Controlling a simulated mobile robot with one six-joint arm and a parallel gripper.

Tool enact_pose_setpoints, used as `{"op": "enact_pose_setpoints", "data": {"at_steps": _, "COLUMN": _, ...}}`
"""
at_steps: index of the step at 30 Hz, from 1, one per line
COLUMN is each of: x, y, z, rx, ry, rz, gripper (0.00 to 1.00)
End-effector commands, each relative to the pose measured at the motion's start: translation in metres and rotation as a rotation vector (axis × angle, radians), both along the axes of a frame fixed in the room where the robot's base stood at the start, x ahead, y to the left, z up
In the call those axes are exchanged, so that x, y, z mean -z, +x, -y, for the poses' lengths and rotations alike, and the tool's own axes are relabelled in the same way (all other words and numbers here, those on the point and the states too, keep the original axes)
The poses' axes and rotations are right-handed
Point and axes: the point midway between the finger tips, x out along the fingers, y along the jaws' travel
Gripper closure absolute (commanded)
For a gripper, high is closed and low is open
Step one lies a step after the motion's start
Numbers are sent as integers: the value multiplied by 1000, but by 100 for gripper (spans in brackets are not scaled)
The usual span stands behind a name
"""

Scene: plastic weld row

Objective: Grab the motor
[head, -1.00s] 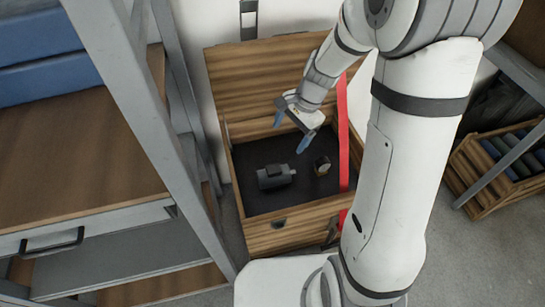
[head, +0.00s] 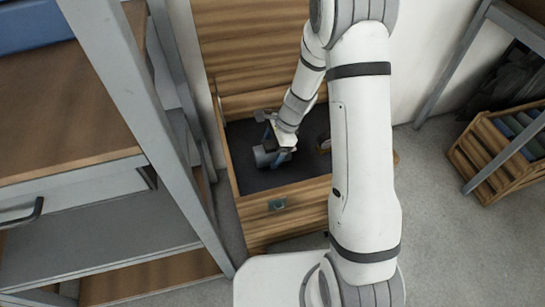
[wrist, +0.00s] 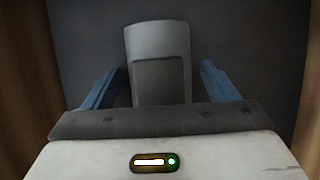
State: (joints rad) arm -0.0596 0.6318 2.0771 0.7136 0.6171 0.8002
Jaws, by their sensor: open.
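The motor (head: 261,157) is a dark grey cylinder with a box on it, lying on the black floor of an open wooden drawer (head: 290,194). In the head view my gripper (head: 277,152) is down in the drawer over the motor and hides part of it. In the wrist view the motor (wrist: 158,60) lies between the two blue fingers of my gripper (wrist: 160,85), with a gap on each side. The fingers are open. Their contact with the drawer floor cannot be told.
A small round object (head: 324,143) lies in the drawer right of the motor, partly hidden by my arm. A metal shelf frame (head: 165,140) stands close on the left. A wooden crate (head: 497,160) stands at the right.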

Motion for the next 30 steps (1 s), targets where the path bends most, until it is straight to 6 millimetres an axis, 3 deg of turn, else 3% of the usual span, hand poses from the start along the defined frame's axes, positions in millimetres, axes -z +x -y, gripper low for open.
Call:
{"op": "enact_pose_setpoints", "data": {"at_steps": 3, "x": 15, "y": -1, "z": -5, "rx": -1, "ry": 0, "rz": -1, "gripper": 20}}
{"op": "enact_pose_setpoints", "data": {"at_steps": 10, "x": 14, "y": -1, "z": -6, "rx": 0, "ry": 0, "rz": 0, "gripper": 21}}
{"op": "enact_pose_setpoints", "data": {"at_steps": 30, "x": 14, "y": -1, "z": -4, "rx": 2, "ry": 0, "rz": 0, "gripper": 76}}
